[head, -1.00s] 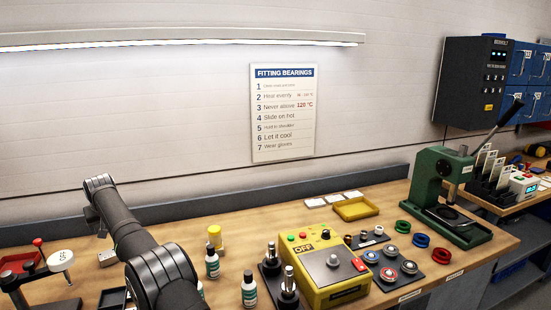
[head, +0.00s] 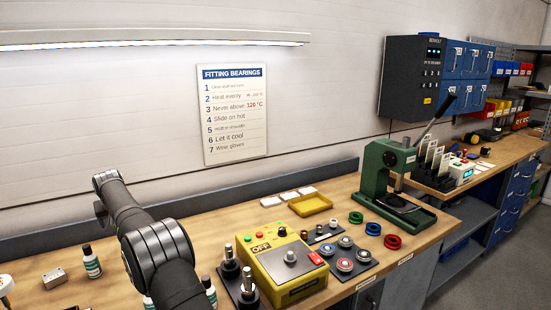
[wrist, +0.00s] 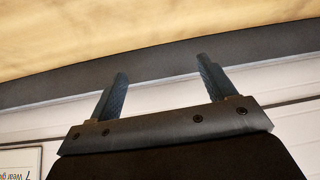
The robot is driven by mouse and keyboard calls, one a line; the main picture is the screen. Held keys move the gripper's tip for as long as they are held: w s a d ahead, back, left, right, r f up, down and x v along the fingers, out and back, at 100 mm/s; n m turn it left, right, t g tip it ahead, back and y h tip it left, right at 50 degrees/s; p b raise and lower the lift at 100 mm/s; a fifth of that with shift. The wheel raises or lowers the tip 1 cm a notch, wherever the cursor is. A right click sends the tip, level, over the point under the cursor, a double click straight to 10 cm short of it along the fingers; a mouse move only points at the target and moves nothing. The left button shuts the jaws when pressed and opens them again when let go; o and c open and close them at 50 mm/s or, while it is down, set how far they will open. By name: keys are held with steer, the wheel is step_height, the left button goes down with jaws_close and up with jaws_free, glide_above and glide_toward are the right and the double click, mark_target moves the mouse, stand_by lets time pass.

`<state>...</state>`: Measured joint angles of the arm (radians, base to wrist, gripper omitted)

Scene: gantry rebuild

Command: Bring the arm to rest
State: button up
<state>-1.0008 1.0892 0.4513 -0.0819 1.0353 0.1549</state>
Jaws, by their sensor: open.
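My gripper (wrist: 162,88) shows in the wrist view with its two dark fingers spread wide apart and nothing between them. Beyond the fingers are the bench's grey back edge and the pale wall, with the wooden bench top (wrist: 120,28) across the top of the picture. In the head view my dark arm rises from the bottom and bends over at the left of the bench. The gripper itself cannot be made out in the head view.
A yellow heater box (head: 282,268) marked OFF stands right of my arm, with dark posts (head: 229,272) close beside the arm. Small bottles (head: 91,262) stand left of and near it. A green press (head: 375,180) is farther right. The bench's middle back is fairly clear.

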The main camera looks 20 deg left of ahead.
steer(key=w+d+m+t+h, duration=0.1)
steer(key=w+d+m, duration=0.2)
steer(key=w+d, duration=1.25)
steer(key=s+a+f, duration=0.3)
steer(key=a, duration=0.1)
steer(key=shift+s+a+f, duration=0.25)
steer(key=shift+s+f, duration=0.1)
steer(key=w+d+r, duration=0.2)
steer(key=d+r, duration=0.2)
steer(key=d, duration=0.2)
steer(key=s+a+n, duration=0.1)
steer(key=s+a, duration=0.7)
steer(key=a, duration=0.3)
steer(key=shift+s+a+n+y, duration=0.2)
steer(key=shift+n+y, duration=0.1)
steer(key=shift+n, duration=0.1)
steer(key=shift+f, duration=0.1)
